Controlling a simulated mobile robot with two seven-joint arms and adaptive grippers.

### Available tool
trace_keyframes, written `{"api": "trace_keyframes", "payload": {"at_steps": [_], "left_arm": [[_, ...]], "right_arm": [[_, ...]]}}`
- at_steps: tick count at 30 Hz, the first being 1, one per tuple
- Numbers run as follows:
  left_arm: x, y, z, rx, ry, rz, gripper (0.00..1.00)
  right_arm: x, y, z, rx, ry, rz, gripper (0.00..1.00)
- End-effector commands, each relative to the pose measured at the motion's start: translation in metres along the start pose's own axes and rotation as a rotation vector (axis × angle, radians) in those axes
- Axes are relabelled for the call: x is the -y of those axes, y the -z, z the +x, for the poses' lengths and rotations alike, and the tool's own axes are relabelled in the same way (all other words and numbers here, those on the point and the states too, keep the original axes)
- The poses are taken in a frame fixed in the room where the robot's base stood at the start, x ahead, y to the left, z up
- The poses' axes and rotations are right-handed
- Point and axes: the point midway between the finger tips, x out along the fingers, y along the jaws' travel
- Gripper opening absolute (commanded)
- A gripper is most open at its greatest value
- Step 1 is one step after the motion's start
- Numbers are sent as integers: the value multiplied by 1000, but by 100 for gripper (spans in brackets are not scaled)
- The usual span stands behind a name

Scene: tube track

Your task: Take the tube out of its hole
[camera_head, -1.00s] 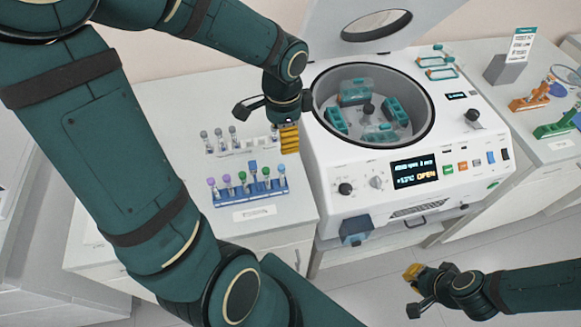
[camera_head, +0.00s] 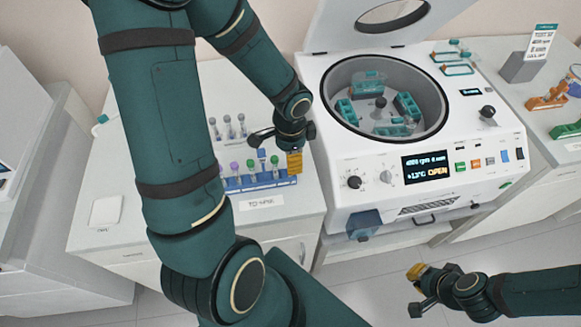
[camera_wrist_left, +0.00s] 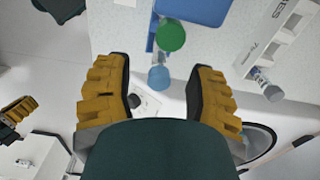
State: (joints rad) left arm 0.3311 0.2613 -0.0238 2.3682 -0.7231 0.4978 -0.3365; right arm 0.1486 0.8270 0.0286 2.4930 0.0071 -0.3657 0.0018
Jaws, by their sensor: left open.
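A blue rack (camera_head: 258,184) stands on the left counter and holds several upright tubes with purple, green and blue caps. A blue-capped tube (camera_head: 262,155) stands in it, left of my left gripper. My left gripper (camera_head: 294,162) is over the rack's right end.
A white rack with several grey-topped tubes (camera_head: 228,126) is behind the blue rack, partly covered by my left arm. The open centrifuge (camera_head: 341,165) stands close on the right, its lid raised. A white pad (camera_head: 106,210) lies at the counter's left.

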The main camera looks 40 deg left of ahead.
Motion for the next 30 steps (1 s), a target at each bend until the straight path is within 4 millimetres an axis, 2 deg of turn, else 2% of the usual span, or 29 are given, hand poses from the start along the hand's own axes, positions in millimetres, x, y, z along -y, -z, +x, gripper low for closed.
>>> {"api": "trace_keyframes", "payload": {"at_steps": [8, 9, 14, 25, 30], "left_arm": [[0, 0, 5, 0, 0, 0, 55], [0, 0, 5, 0, 0, 0, 58], [0, 0, 5, 0, 0, 0, 2], [0, 0, 3, -1, 1, 0, 0], [1, 0, -15, -2, 4, -2, 0]], "right_arm": [[-1, 0, 1, 0, -1, 0, 0], [0, 0, 1, 0, -1, 0, 0], [-1, 0, 1, 0, -1, 0, 0], [0, 0, 1, 0, 0, 0, 0], [2, 0, -5, 0, 0, 1, 0]]}}
